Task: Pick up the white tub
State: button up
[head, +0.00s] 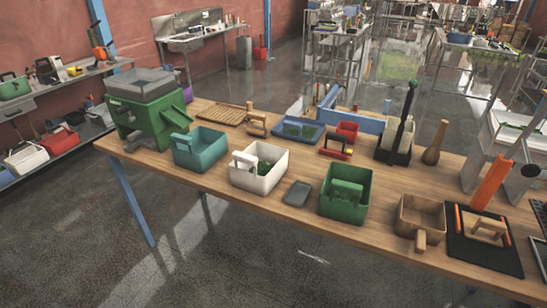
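The white tub (252,180) stands upright on the wooden table (215,182), near its front edge and left of the picture's middle. It is open at the top, has a raised handle-like part at its left side, and some green stuff shows inside. A teal tub (200,153) stands to its left and a green tub (342,203) to its right, both apart from it. My gripper is not in view.
A small grey dish (297,193) lies just right of the white tub. A green machine (145,120) stands at the table's left end. A blue tray (298,132) lies behind. A wooden box (421,213) and black mat (483,240) are at right. The floor in front is clear.

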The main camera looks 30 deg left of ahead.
aim_at(256, 170)
jog(key=u, duration=1.25)
